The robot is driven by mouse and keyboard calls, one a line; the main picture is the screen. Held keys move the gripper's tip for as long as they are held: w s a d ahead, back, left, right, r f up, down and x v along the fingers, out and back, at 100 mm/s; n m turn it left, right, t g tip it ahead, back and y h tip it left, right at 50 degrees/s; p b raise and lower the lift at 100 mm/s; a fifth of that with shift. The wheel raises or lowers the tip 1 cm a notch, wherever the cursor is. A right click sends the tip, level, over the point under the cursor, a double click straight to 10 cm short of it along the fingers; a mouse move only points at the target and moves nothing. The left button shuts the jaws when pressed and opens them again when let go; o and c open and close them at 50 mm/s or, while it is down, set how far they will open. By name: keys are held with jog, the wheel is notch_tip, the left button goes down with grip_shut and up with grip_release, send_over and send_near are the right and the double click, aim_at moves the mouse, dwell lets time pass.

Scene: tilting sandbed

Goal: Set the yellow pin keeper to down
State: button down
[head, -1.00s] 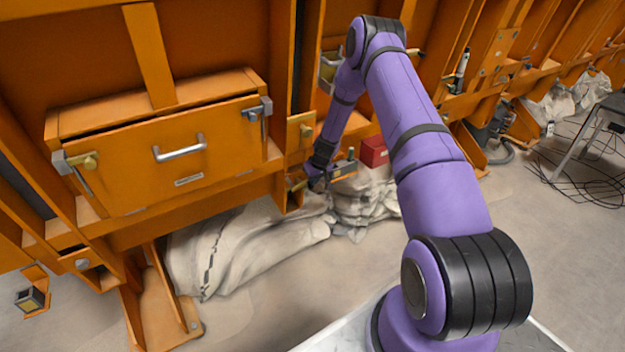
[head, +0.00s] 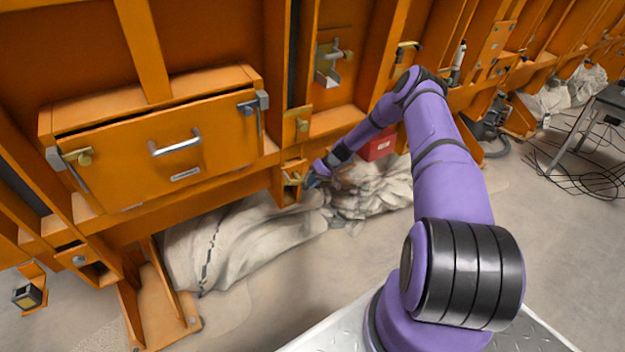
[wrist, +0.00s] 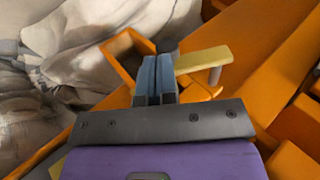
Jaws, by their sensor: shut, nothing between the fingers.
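A pale yellow bar (wrist: 205,60), which looks like the yellow pin keeper, sits on a short post just right of my finger tips in the wrist view. In the head view, it shows small at the orange bracket (head: 291,180) under the long beam. My gripper (wrist: 156,62) is shut and empty, its blue-grey fingers together. The fingers lie beside the bar's left end; I cannot tell whether they touch it. In the head view, my gripper (head: 308,182) is right of the bracket, and its fingers are too small to make out.
An orange hatch with a silver handle (head: 177,143) is on the left, with latches at its corners. Pale crumpled cloth (head: 240,240) lies below the beam. A red box (head: 378,146) is behind my forearm. The floor at front centre is clear.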

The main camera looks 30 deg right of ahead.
jog(key=shift+w+f, duration=0.1)
jog(key=shift+f, duration=0.25)
dwell(0.4)
jog(key=v, duration=1.1)
jog(key=shift+r, duration=0.1)
